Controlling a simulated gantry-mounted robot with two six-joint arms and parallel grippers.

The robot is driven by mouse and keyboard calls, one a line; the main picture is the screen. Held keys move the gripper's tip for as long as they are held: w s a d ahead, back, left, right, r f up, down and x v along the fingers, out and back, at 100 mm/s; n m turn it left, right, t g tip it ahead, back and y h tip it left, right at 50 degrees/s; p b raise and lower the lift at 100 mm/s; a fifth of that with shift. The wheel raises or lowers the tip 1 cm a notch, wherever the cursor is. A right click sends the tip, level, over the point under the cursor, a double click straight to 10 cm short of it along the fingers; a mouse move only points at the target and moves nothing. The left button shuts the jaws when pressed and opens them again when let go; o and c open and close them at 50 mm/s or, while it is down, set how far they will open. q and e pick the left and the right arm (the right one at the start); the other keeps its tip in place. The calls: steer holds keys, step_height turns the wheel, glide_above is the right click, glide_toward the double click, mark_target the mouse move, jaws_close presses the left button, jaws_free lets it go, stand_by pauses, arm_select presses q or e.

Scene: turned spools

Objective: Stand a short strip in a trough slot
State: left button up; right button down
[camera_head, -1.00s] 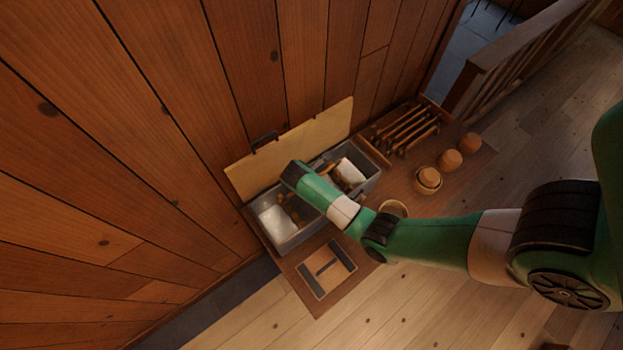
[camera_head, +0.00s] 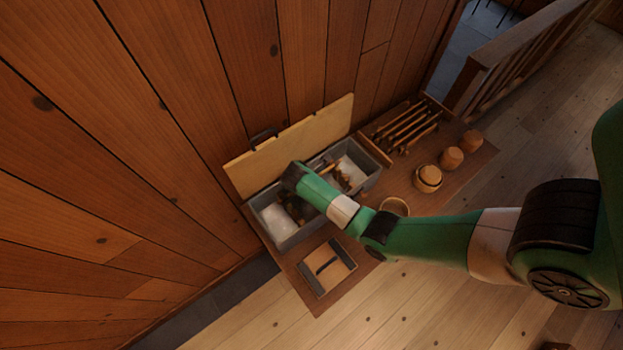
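A grey box (camera_head: 290,243) with an open pale wooden lid (camera_head: 310,135) stands against the plank wall, with white and brown pieces inside. A small wooden tray (camera_head: 335,281) with dark bars along two sides lies in front of it. A short dark strip (camera_head: 327,265) lies in the tray's middle. No slot can be made out clearly, and I cannot tell which piece is the task's strip. My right arm reaches in from the right, its wrist over the middle of the box. Its gripper (camera_head: 298,207) is dark, low in the box and mostly hidden. My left gripper is out of view.
On the right of the brown board, a rack (camera_head: 410,126) holds several wooden rods. Several round wooden pots (camera_head: 451,158) stand beside it. A ring-shaped bowl (camera_head: 395,206) sits close by my forearm.

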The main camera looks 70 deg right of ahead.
steer(key=shift+f, duration=0.2)
stand_by(0.6)
steer(key=c, duration=0.9)
jaws_free()
steer(key=o, duration=0.4)
steer(key=shift+r, duration=0.1)
steer(key=shift+r+p, duration=0.65)
steer(key=shift+p, duration=0.2)
steer(key=shift+r, duration=0.1)
